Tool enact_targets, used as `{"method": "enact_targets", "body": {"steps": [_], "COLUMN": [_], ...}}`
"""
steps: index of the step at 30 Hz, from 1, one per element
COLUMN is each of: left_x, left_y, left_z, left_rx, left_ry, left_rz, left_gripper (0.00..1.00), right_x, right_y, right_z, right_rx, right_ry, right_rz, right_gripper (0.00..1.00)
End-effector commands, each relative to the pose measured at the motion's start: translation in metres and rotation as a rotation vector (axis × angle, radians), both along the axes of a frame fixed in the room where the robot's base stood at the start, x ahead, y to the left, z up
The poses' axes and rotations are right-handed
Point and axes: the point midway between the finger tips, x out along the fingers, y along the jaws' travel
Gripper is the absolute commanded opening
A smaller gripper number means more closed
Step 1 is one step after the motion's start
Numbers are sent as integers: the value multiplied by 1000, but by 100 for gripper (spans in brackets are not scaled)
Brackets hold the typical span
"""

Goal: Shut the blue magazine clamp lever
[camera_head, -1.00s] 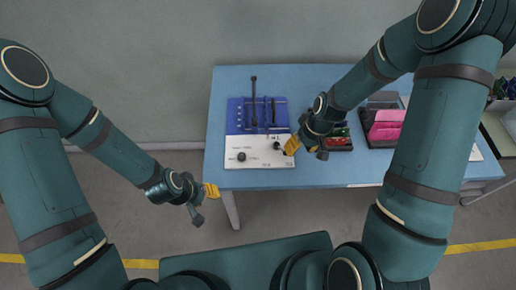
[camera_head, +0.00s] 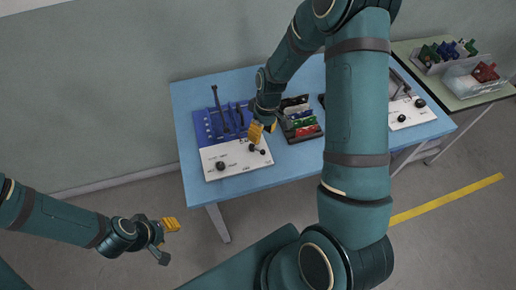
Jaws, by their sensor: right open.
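The blue magazine fixture (camera_head: 203,128) sits at the left end of the blue table, with a long black lever (camera_head: 217,108) standing up from it. A white panel (camera_head: 232,167) in front of it carries black knobs, one at its left (camera_head: 221,166) and others near its right end. My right gripper (camera_head: 257,132) is open, with its yellow fingertips just above the right end of the panel, close to a black knob; whether it touches is unclear. It is right of the lever and apart from it. My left gripper (camera_head: 168,226) hangs off the table at lower left.
The blue table (camera_head: 264,180) has a free front strip. A rack of coloured parts (camera_head: 304,132) stands right of my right gripper. Another white panel (camera_head: 406,116) lies at the right end. Bins of parts (camera_head: 478,78) stand on a side table. My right arm hides the table's middle.

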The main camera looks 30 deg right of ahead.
Motion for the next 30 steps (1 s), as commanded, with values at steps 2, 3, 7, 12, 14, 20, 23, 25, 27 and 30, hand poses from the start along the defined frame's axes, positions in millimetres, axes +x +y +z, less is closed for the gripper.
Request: {"method": "enact_targets", "body": {"steps": [2, 3, 7, 12, 14, 20, 23, 25, 27, 30], "left_x": [-1, -1, -2, -3, -3, -4, -4, -4, -3, -3], "left_y": [0, 0, 0, 0, 0, 0, 0, 0, 0, 0], "left_z": [-4, -5, -8, -10, -10, -10, -10, -10, -10, -10], "left_rx": [0, 0, -1, -2, -2, -2, -2, -2, -2, -2], "left_ry": [3, 3, 5, 8, 8, 8, 8, 8, 8, 8], "left_rz": [-1, -2, -3, -5, -5, -5, -5, -5, -5, -5], "left_gripper": [41, 41, 41, 41, 41, 41, 41, 41, 41, 41], "right_x": [-2, -3, -4, -4, -4, -5, -5, -5, -5, -5], "right_y": [3, 5, 9, 12, 12, 13, 13, 13, 13, 13], "right_z": [-18, -25, -47, -64, -68, -71, -71, -71, -71, -71], "right_rx": [1, 1, 1, 0, 0, 0, 0, 0, 0, 0], "right_ry": [5, 5, 3, 0, 0, 0, -1, -1, -1, -1], "right_rz": [0, 0, 1, 0, 0, 0, 0, 0, 0, 0], "right_gripper": [50, 50, 50, 50, 50, 50, 50, 53, 28, 0]}}
